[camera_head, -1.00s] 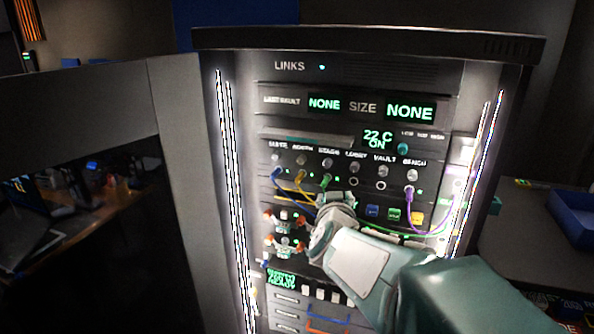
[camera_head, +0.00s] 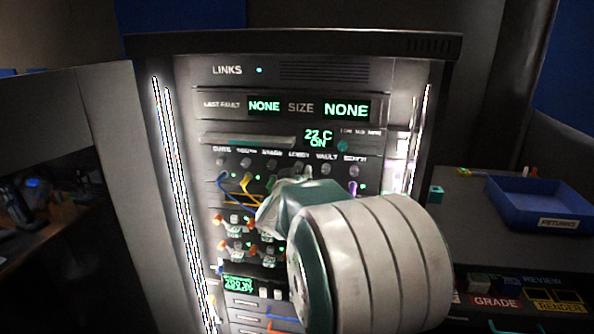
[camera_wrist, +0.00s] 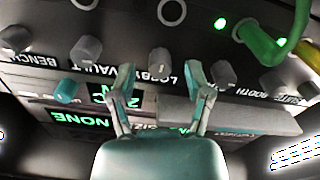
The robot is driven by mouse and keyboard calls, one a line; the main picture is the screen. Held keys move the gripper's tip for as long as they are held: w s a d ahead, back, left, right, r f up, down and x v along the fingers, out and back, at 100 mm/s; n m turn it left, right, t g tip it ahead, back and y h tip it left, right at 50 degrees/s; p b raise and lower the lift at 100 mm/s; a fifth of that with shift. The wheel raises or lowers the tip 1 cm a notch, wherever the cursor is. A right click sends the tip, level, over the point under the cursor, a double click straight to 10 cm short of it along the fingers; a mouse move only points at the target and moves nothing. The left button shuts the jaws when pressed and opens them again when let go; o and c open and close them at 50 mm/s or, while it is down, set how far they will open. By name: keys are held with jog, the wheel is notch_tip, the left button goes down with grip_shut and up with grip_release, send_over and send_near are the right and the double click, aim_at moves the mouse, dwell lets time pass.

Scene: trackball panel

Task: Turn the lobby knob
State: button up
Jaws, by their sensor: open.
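The lobby knob (camera_wrist: 160,60) is a small grey knob in a row on the dark rack front, with its LOBBY label beside it. The wrist view shows the panel upside down. My gripper (camera_wrist: 160,76) is open, with one fingertip on each side of this knob; I see no clear contact. In the head view my gripper (camera_head: 297,175) is at the knob row below the LOBBY label and largely hides the knob there.
The vault knob (camera_wrist: 86,48) and stage knob (camera_wrist: 223,72) flank it closely. A green cable plug (camera_wrist: 255,38) sits near the stage side. Cables and orange-tipped fittings lie lower on the rack. A blue tray (camera_head: 540,205) stands at right.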

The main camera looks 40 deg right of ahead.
jog(key=shift+x, duration=0.8)
jog(key=shift+a, duration=0.15)
grip_shut()
